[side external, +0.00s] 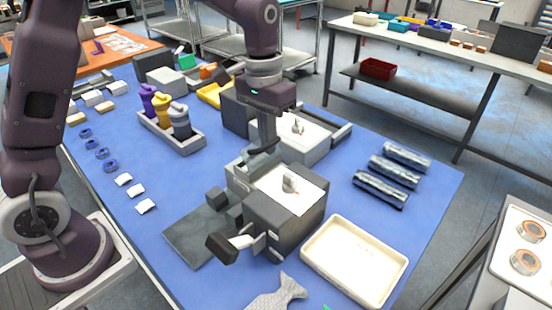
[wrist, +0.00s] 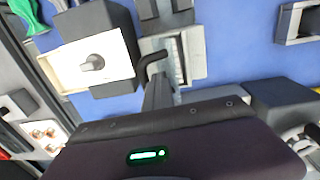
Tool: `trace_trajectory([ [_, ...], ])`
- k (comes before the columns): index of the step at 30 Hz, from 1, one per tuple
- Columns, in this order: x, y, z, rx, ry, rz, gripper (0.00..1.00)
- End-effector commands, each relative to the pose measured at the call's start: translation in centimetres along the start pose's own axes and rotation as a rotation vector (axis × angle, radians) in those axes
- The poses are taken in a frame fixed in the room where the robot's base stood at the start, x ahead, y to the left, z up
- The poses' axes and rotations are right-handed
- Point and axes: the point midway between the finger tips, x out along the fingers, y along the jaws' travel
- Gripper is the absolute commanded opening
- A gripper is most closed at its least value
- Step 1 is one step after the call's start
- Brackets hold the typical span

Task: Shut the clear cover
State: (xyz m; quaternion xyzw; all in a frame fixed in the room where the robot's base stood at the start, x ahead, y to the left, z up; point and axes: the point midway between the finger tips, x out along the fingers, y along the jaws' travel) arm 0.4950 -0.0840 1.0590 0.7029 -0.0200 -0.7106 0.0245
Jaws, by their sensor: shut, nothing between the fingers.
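I cannot clearly make out a clear cover in either view. A dark grey box with a white top and a small grey knob (side external: 288,183) stands near the middle of the blue table. The same kind of white-topped box shows at the upper left of the wrist view (wrist: 62,72). A light grey unit (side external: 238,180) adjoins the box's left side; a pale grey frame also shows in the wrist view (wrist: 195,52). My gripper (side external: 262,150) is shut and empty, pointing down just above and behind the grey unit. In the wrist view its tip (wrist: 153,62) overlaps the pale frame; contact is unclear.
A second white-topped box (side external: 310,135) stands behind my gripper. A cream tray (side external: 355,262) lies at front right, with several dark cylinders (side external: 388,168) beyond. A grey holder of bottles (side external: 190,140) is at left. A dark plate (side external: 190,240) lies before the unit.

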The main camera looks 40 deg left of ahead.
Motion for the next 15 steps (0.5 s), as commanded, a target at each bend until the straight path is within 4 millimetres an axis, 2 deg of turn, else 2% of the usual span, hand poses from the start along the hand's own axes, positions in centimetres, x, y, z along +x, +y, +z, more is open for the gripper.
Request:
trace_trajectory([
  [1,-0.9,-3.2,-0.8,-0.001,0.031,-0.073,0.00],
  [15,-6.5,-2.4,-0.3,0.003,0.017,-0.068,0.00],
])
